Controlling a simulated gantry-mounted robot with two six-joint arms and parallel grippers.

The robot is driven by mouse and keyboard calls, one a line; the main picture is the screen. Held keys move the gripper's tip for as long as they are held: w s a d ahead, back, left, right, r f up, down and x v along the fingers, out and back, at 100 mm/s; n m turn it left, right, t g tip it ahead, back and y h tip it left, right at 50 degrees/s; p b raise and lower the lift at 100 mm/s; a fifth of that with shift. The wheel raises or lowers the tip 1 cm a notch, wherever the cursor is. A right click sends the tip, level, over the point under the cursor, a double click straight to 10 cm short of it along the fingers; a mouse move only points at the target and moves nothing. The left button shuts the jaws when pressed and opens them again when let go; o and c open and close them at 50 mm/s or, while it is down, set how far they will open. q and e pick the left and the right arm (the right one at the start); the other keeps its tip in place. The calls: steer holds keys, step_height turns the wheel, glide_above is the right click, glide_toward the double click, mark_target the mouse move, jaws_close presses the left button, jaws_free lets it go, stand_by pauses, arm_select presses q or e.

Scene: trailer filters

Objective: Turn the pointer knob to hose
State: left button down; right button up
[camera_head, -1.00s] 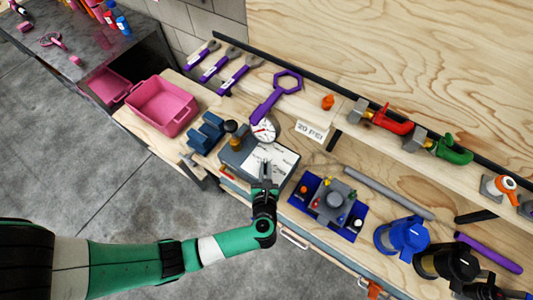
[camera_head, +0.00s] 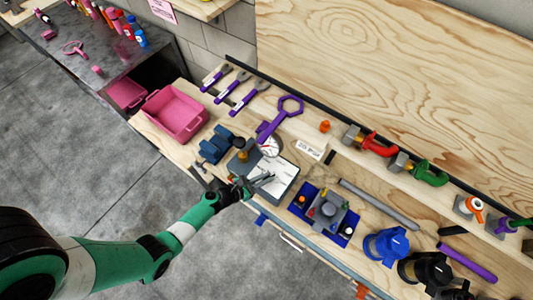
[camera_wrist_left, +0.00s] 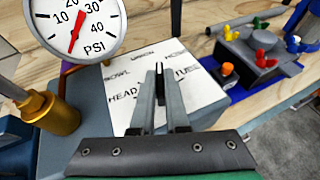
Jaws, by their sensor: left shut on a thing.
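The grey box with a white label plate (camera_head: 283,177) sits on the bench. My left gripper (camera_head: 266,180) reaches over the plate from the lower left. In the left wrist view its fingers (camera_wrist_left: 160,88) are shut on a thin dark piece, which looks like the pointer knob (camera_wrist_left: 160,80). The fingers hide most of the knob, so I cannot tell exactly which word it points at. My right gripper is not in view.
A blue tray with a grey fixture (camera_head: 328,212) lies right of the box. A pink bin (camera_head: 175,115) and blue blocks (camera_head: 215,146) are to the left.

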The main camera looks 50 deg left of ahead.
arm_select(q)
steer(key=shift+w+a+m+h, duration=0.1)
steer(key=shift+a+m+h, duration=0.2)
steer(key=shift+m+h, duration=0.5)
steer(key=shift+m+g+h+b, duration=0.4)
steer(key=shift+m+h, duration=0.5)
steer(key=shift+h, duration=0.3)
steer(key=shift+r+h, duration=0.1)
steer(key=shift+h, duration=0.2)
steer(key=c, duration=0.9)
jaws_free()
